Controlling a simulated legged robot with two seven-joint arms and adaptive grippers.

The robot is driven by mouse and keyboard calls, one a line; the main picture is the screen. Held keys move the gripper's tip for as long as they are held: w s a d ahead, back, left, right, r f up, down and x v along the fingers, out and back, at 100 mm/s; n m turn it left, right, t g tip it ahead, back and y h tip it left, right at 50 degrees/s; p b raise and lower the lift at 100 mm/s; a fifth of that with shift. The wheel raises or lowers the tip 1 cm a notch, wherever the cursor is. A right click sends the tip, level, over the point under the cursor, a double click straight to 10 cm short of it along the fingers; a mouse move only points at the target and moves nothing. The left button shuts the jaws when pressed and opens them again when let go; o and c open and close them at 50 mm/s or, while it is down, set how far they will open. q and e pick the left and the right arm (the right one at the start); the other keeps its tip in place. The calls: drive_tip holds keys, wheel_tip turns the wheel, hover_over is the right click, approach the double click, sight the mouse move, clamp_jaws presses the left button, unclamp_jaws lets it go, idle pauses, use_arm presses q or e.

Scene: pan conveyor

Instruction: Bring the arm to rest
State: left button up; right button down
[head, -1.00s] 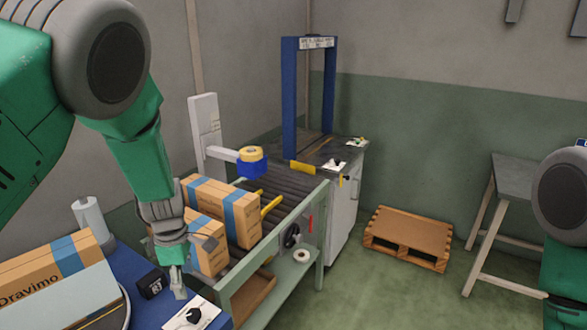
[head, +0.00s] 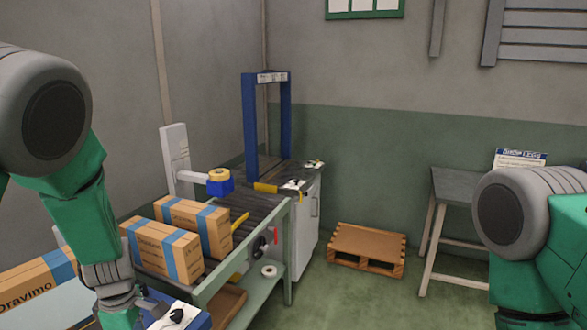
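My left arm comes in from the left, and its gripper (head: 128,303) hangs low near the bottom edge, in front of the blue table at the conveyor's near end. Its fingers are partly cut off and overlapped by my own parts, so I cannot tell whether they are open or shut. I see nothing clearly held in it. My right arm (head: 530,225) is bent at the right edge; its gripper is out of view.
Two taped cartons (head: 162,250) (head: 195,225) sit side by side on the roller conveyor (head: 262,208). Another carton (head: 35,280) lies at the lower left. A blue strapping arch (head: 249,125) stands behind. A wooden pallet (head: 367,245) and grey table (head: 450,187) stand right; floor between is open.

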use_arm(q)
drive_tip(key=s+f+m, duration=0.1)
drive_tip(key=s+a+f+m, duration=0.1)
drive_tip(key=s+f, duration=0.1)
drive_tip(key=s+f+m, duration=0.1)
drive_tip(key=f, duration=0.1)
drive_tip(key=shift+s+a+f+g+y, duration=0.15)
drive_tip(key=shift+a+g+y, duration=0.15)
drive_tip(key=shift+y, duration=0.1)
drive_tip(key=s+f+m, duration=0.3)
drive_tip(key=s+m, duration=0.1)
drive_tip(key=s, duration=0.3)
drive_tip(key=s+f+m, duration=0.4)
drive_tip(key=s, duration=0.2)
drive_tip(key=s+d+m+h, duration=0.1)
drive_tip(key=s+d+m, duration=0.4)
drive_tip(key=s+m, duration=0.65)
wheel_tip(320, 180, down, 7)
drive_tip(key=d+n+t+b, duration=0.1)
drive_tip(key=n+b, duration=0.1)
drive_tip(key=b, duration=0.4)
drive_tip(key=shift+w+b, duration=0.4)
drive_tip(key=shift+w, duration=0.05)
use_arm(e)
wheel_tip(320, 180, down, 7)
drive_tip(key=shift+w, duration=0.3)
